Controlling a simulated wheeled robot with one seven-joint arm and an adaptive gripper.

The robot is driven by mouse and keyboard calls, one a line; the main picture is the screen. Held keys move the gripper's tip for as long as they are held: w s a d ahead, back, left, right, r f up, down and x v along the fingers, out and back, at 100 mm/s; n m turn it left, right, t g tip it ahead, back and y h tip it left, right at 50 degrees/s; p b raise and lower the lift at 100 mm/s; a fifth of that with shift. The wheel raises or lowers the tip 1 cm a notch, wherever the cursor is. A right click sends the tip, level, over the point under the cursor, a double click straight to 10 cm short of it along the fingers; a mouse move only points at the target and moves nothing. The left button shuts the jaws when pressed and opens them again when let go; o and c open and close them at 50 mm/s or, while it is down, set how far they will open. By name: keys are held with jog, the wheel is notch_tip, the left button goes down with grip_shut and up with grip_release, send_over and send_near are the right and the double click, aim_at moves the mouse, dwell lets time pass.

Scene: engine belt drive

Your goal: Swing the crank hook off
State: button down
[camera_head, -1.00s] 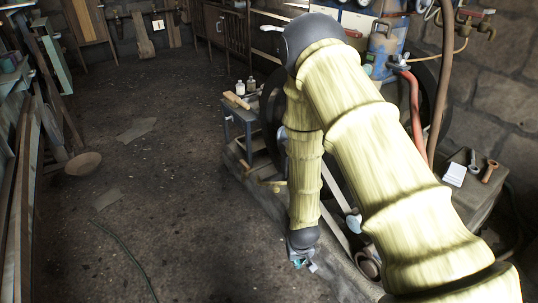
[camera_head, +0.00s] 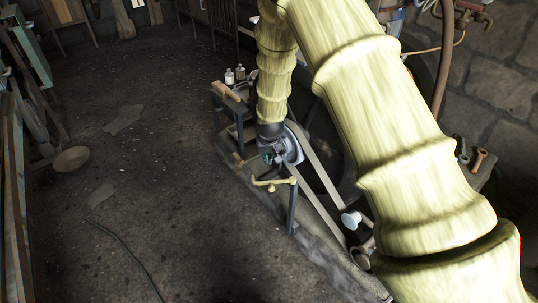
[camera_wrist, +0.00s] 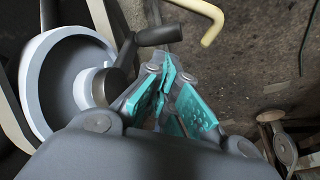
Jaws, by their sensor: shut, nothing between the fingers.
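A yellow bent bar (camera_head: 272,183), which may be the crank hook, sits at the top of a dark post in the head view. Its curved end (camera_wrist: 208,22) shows at the top of the wrist view. A crank with a dark grey handle (camera_wrist: 158,35) sticks out from the hub of a pale pulley wheel (camera_wrist: 48,85). The wheel also shows in the head view (camera_head: 293,150). My gripper (camera_wrist: 172,88), with teal finger pads, is shut and empty just beside the crank handle. Whether it touches the handle I cannot tell. In the head view my gripper (camera_head: 270,157) is behind the yellow bar.
A flat belt (camera_head: 316,178) runs from the wheel down to a smaller shaft with a white knob (camera_head: 350,220). A small bench (camera_head: 228,103) with bottles stands behind to the left. The floor (camera_head: 150,200) on the left is mostly open.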

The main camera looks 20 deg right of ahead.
jog(key=x, duration=0.5)
jog(key=shift+f, duration=0.45)
jog(key=shift+s+a+f+b, duration=0.1)
jog(key=shift+s+f+b, duration=0.05)
jog(key=shift+s, duration=0.8)
jog(key=shift+s+a+f+b, duration=0.15)
jog(key=shift+s, duration=0.75)
